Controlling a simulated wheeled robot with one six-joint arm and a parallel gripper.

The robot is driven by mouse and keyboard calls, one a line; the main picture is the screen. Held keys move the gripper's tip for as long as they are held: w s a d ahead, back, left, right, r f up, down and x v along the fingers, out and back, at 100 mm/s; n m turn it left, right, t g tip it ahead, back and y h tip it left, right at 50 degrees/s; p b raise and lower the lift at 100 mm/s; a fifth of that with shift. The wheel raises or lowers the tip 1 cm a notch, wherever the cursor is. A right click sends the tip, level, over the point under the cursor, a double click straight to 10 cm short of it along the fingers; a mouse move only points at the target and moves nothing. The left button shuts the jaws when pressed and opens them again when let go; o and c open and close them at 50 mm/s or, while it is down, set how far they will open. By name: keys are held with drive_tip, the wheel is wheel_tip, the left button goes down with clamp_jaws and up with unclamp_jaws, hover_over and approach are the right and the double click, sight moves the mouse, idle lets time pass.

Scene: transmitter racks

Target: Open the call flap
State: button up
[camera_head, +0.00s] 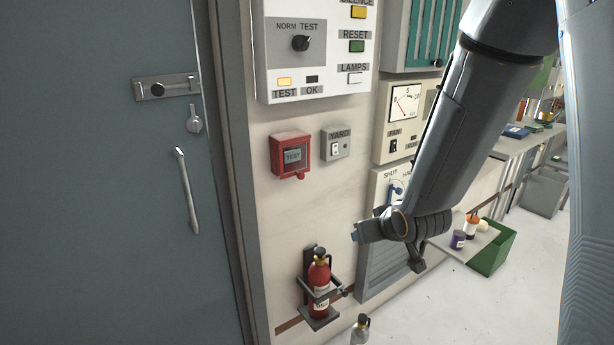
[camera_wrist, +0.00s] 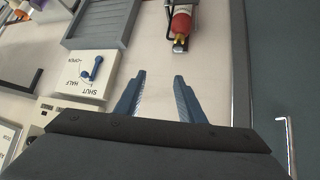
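A small red wall box (camera_head: 291,156) with a dark front window reading TEST and a red knob at its lower edge is left of centre in the head view. I take it to be the call box; its front looks closed. It does not show in the wrist view. My gripper (camera_head: 357,235) is below and right of it in the head view, well apart from it. In the wrist view my gripper (camera_wrist: 159,77) has its two fingers apart, with only bare wall between them.
A grey YARD switch box (camera_head: 336,143) is right of the red box. A white TEST panel (camera_head: 318,80) hangs above. A fire extinguisher (camera_head: 319,275) sits in a bracket below. A grey door (camera_head: 100,200) is left; a SHUT/HALF lever panel (camera_wrist: 82,74) shows in the wrist view.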

drive_tip(key=w+a+r+n+t+y, duration=0.1)
drive_tip(key=w+a+r+t+y, duration=0.2)
drive_tip(key=w+a, duration=0.15)
drive_tip(key=n+t+y+p, duration=0.2)
drive_tip(key=t+y, duration=0.1)
drive_tip(key=y, duration=0.2)
approach(302, 177)
drive_tip(key=w, duration=0.1)
drive_tip(key=p+x, duration=0.2)
drive_tip(key=x, duration=0.5)
drive_tip(key=shift+w+a, duration=0.25)
drive_tip(key=shift+a, duration=0.1)
drive_tip(key=shift+c, duration=0.5)
clamp_jaws()
